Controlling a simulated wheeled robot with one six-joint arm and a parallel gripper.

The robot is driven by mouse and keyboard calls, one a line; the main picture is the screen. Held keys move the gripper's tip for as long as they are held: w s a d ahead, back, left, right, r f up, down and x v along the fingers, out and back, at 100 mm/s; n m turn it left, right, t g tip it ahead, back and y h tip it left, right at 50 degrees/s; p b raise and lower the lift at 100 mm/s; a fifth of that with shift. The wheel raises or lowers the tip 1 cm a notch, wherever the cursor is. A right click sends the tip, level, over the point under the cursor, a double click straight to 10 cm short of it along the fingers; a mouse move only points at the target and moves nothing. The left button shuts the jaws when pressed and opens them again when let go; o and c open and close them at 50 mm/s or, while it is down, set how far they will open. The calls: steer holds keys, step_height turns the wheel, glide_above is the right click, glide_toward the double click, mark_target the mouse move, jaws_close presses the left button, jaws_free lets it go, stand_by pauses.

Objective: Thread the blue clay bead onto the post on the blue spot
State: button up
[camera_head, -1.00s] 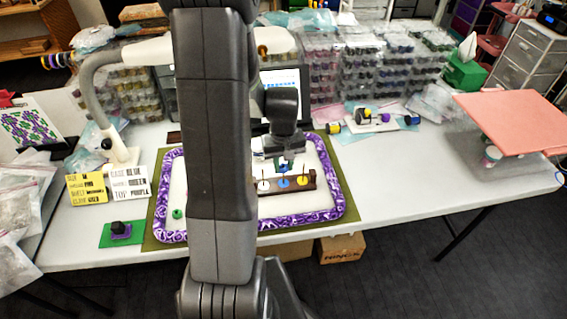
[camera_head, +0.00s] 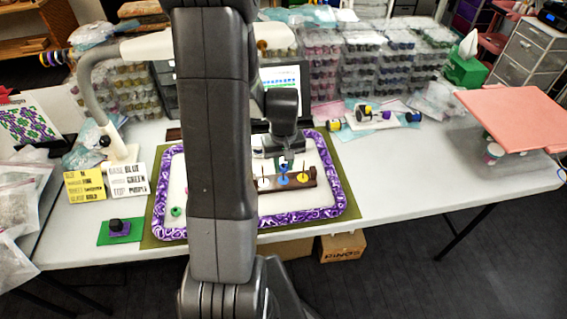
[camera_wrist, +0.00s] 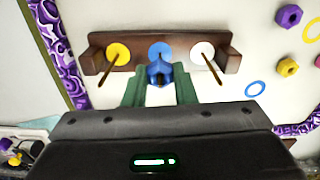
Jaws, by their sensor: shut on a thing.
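The blue clay bead (camera_wrist: 160,73) is held between the green fingertips of my gripper (camera_wrist: 160,88) in the wrist view. A dark brown rack (camera_wrist: 221,37) has a yellow spot (camera_wrist: 117,52), a blue spot (camera_wrist: 160,49) and a white spot (camera_wrist: 202,50). Thin posts stand on the yellow and white spots. The bead overlaps the near side of the blue spot and hides most of its post there. In the head view, my gripper (camera_head: 284,160) is just above and behind the rack (camera_head: 298,187). I cannot tell whether the bead is around the post tip.
A purple patterned border (camera_head: 335,170) surrounds the mat. A green pad with a dark item (camera_head: 119,227) lies at left.

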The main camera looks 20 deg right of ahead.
mark_target(284, 181)
steer(key=shift+f+b, duration=1.9)
steer(key=shift+f, duration=0.4)
stand_by(1.0)
steer(key=o, duration=1)
steer(key=shift+o, duration=0.2)
steer(key=shift+r, duration=0.1)
step_height(284, 181, up, 14)
steer(key=shift+f+p, duration=0.15)
steer(key=shift+p, duration=0.25)
steer(key=shift+f, duration=0.1)
step_height(284, 181, down, 14)
steer(key=shift+r+b, duration=0.2)
steer(key=shift+b, duration=0.15)
steer(key=shift+r, duration=0.15)
